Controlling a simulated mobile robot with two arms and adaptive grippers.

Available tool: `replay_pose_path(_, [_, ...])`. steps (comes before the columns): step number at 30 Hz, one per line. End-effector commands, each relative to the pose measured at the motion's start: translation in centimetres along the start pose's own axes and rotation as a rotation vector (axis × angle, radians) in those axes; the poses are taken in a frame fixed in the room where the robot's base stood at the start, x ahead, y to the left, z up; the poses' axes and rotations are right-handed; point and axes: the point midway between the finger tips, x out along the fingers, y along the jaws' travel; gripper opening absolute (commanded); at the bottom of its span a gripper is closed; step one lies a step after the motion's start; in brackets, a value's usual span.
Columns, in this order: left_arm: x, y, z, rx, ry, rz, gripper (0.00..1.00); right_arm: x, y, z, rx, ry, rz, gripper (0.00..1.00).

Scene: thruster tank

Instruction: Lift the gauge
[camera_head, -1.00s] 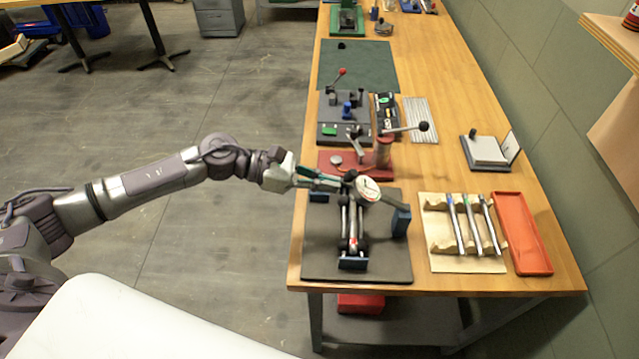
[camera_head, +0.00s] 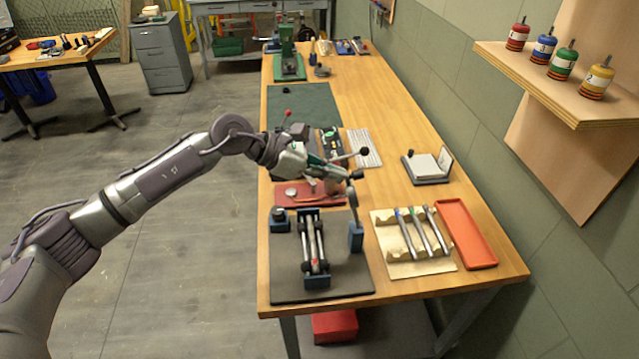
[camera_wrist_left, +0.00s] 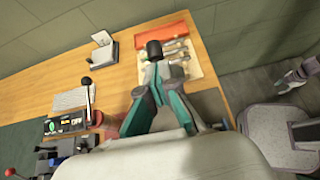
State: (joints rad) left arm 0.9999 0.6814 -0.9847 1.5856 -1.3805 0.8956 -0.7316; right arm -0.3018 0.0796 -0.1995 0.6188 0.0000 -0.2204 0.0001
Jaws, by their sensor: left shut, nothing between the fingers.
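My left gripper (camera_head: 343,173) is above the back right of a dark plate (camera_head: 345,280). Its fingers are together, with nothing seen between them. A thin upright arm (camera_head: 353,197) rises from a blue post (camera_head: 356,237) on that plate to a dark end piece (camera_head: 356,174) right at the fingertips. In the left wrist view a black round piece (camera_wrist_left: 153,48) shows just beyond the fingertips; I cannot tell if they touch. The gauge's white dial face cannot be made out now. Shafts (camera_head: 314,240) lie in blue supports on the plate.
A wooden rack with several tools (camera_head: 414,268) and a red tray (camera_head: 468,236) lie right of the plate. A red-based lever device (camera_head: 290,195) stands behind it. A shelf (camera_head: 560,95) with colored weights is on the wall.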

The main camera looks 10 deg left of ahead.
Motion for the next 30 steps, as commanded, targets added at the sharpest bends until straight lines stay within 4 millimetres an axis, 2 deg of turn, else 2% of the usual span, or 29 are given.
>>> replay_pose_path(9, [0.8, 0.0, 0.9, 0.001, -0.003, 0.000, 0.00, 0.5, 0.1, -0.2, 0.000, 0.004, 0.001, 0.44])
replay_pose_path(22, [0.8, -0.1, 1.2, 0.002, -0.007, -0.002, 0.00, 0.4, 0.1, -0.3, -0.001, 0.005, 0.001, 0.44])
replay_pose_path(26, [0.3, 0.0, 1.7, 0.002, -0.008, -0.001, 0.00, 0.1, 0.1, -0.3, -0.001, 0.005, 0.001, 0.44])
replay_pose_path(30, [-1.5, 0.5, 3.2, 0.003, -0.006, 0.002, 0.00, -0.5, 0.1, -0.3, -0.001, 0.005, 0.001, 0.44])
